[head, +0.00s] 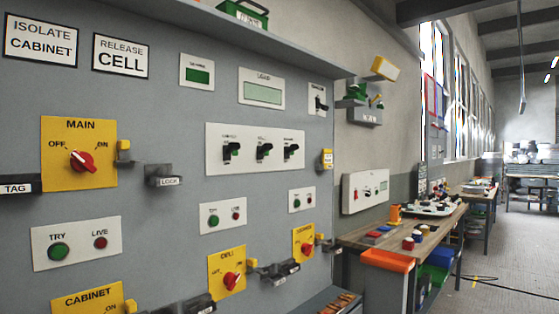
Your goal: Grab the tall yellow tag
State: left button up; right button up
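No plainly tall yellow tag stands out. A small upright yellow piece with a pale face (326,159) is at the right edge of the grey panel; I cannot tell if it is the tag. A dark holder labelled TAG (20,185) juts in at the left edge, cut off by the frame, and no yellow tag shows on its visible part. A larger yellow block (385,68) sits tilted high on the wall beyond the panel, above a grey holder with green pieces (364,108). Neither of my grippers is in view.
The grey panel carries the yellow MAIN switch plate (79,153) with a red knob, a LOCK holder (165,176) and lower yellow switch plates. A wooden workbench (425,232) with an orange bin (387,260) stands to the right. The floor beyond (505,260) is mostly clear.

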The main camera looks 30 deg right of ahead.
aim_at(327, 154)
jog(key=l+u, duration=0.35)
jog(key=i+l+u, duration=0.1)
jog(key=l+u, duration=0.45)
jog(key=l, duration=0.25)
jog(key=k+l+u, duration=0.2)
jog(key=l, duration=0.25)
jog(key=k+l+u, duration=0.2)
jog(key=l, duration=1.1)
jog(key=k+l, duration=0.15)
jog(key=l, duration=0.7)
jog(key=k+l+u, duration=0.1)
jog(key=l, duration=0.3)
jog(key=k+l, duration=0.05)
